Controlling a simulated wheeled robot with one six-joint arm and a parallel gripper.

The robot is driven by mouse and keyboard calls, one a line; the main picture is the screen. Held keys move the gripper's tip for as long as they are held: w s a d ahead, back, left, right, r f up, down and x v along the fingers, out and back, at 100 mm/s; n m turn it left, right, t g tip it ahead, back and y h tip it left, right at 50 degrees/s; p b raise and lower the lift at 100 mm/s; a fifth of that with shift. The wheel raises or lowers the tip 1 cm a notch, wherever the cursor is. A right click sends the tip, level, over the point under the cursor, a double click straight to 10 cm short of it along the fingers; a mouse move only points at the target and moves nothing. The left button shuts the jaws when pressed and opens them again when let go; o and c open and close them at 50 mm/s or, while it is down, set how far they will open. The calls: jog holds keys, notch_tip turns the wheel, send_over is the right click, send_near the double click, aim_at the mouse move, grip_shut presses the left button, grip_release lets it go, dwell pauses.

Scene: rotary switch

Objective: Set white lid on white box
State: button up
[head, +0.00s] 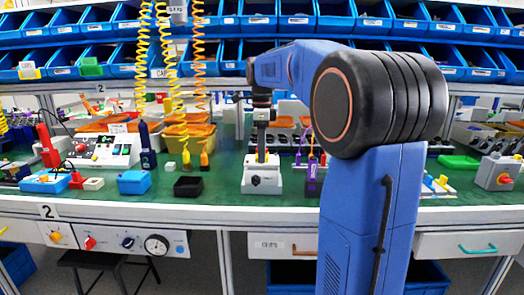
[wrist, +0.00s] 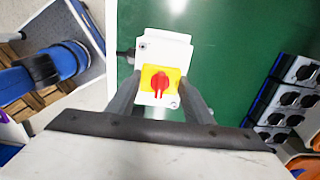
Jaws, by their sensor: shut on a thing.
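The white box (head: 263,182) stands on the green table top near its front edge in the head view, with a black fitting on its front. My gripper (head: 262,154) points straight down over it. In the wrist view, my gripper (wrist: 160,88) is shut on the white lid (wrist: 143,97), which carries a yellow plate and a red knob. The lid is between the two fingers. Part of the white box (wrist: 168,36) shows beyond the lid, with the black fitting at its left. I cannot tell whether lid and box touch.
A black tray (head: 188,187) and a blue box (head: 134,182) stand to the left. A purple holder (head: 313,182) stands close to the right. A grey box with a red knob (head: 498,173) is at the far right. Yellow and orange coiled cords hang at the left.

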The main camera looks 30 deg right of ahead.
jog(key=shift+f, duration=0.7)
jog(key=o, duration=1.2)
notch_tip(320, 180, up, 18)
jog(key=shift+f, duration=0.25)
jog(key=s+a+f+n+t, duration=0.1)
jog(key=s+a+f+n, duration=0.5)
jog(key=s+f+n, duration=0.15)
jog(key=s+a+f+n+t, duration=0.2)
jog(key=s+a+f+n, duration=0.35)
jog(key=s, duration=0.25)
jog(key=s+a+f+n, duration=0.1)
jog(key=s+f+n, duration=0.3)
jog(key=s+f, duration=0.1)
jog(key=s+a+f+n+t, duration=0.1)
jog(key=s+f+n, duration=0.3)
jog(key=f, duration=0.4)
jog(key=s+a+f+n, duration=0.2)
jog(key=s+f+n, duration=0.1)
jog(key=s+f, duration=0.2)
jog(key=shift+s+a+f+n+t, duration=0.1)
jog(key=shift+s+f+n+t, duration=0.1)
jog(key=shift+f, duration=0.3)
jog(key=shift+s+a+f+n+t, duration=0.1)
jog(key=shift+s+f+n+t, duration=0.1)
jog(key=shift+f, duration=0.3)
